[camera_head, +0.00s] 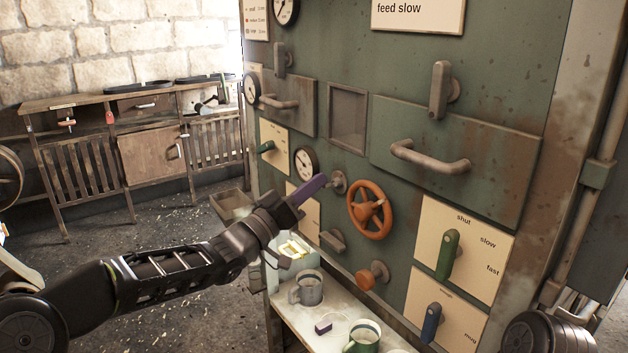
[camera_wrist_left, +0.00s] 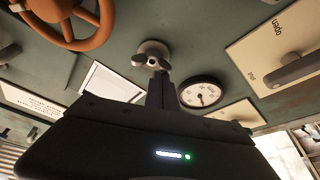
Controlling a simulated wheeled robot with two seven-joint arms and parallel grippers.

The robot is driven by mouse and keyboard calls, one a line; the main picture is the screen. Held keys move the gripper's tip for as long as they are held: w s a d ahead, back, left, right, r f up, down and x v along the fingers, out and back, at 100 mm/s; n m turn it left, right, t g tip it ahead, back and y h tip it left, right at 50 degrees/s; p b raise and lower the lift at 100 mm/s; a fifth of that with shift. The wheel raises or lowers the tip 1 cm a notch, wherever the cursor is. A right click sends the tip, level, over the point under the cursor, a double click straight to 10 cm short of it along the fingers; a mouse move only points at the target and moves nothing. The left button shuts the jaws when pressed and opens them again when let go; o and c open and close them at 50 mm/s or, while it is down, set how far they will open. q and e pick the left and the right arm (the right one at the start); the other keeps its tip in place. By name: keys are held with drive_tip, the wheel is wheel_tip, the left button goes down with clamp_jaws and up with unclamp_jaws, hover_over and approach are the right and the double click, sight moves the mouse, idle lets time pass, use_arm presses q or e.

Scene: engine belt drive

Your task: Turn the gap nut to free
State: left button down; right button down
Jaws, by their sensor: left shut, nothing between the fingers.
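A small grey metal wing nut (camera_head: 338,182) sits on the green panel, just left of the orange handwheel (camera_head: 368,210). It fits the gap nut, though I can read no label naming it. In the left wrist view the wing nut (camera_wrist_left: 152,56) shows its wings and round base. My left gripper (camera_head: 323,178) reaches in from the left, its purple fingers shut and empty, with the tips close to the wing nut. The fingers also show in the wrist view (camera_wrist_left: 163,80); I cannot tell whether they touch it. My right gripper is not in view.
A round gauge (camera_head: 306,163) is left of the wing nut. An orange knob (camera_head: 373,276) and a grey handle (camera_head: 333,241) are below. A shelf (camera_head: 298,323) holds a grey mug (camera_head: 308,288) and a green mug (camera_head: 363,338). A long handle (camera_head: 430,157) projects at upper right.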

use_arm(q)
drive_tip(key=n+y+p, duration=0.1)
drive_tip(key=n, duration=0.2)
drive_tip(key=shift+f+n+t, duration=0.15)
drive_tip(key=shift+n+t, duration=0.15)
drive_tip(key=n, duration=0.1)
drive_tip(key=n+y+p, duration=0.1)
drive_tip(key=n, duration=0.2)
drive_tip(key=shift+s+f+y, duration=0.1)
drive_tip(key=shift+f+y, duration=0.15)
drive_tip(key=shift+y, duration=0.15)
drive_tip(key=shift+s+d+f+n+g+y+p, duration=0.2)
drive_tip(key=shift+n+p, duration=0.3)
drive_tip(key=shift+n, duration=0.55)
drive_tip(key=shift+w+f+n+g+y+p, duration=0.15)
drive_tip(key=shift+n+y+p, duration=0.3)
drive_tip(key=shift+n, duration=0.65)
drive_tip(key=shift+s+d+f+n+g+y+p, duration=0.2)
drive_tip(key=shift+n+p, duration=0.35)
drive_tip(key=shift+n, duration=0.5)
drive_tip(key=shift+a, duration=0.1)
drive_tip(key=b+v, duration=0.1)
drive_tip(key=v, duration=0.7)
drive_tip(key=c, duration=2.2)
unclamp_jaws()
drive_tip(key=shift+w+r, duration=0.1)
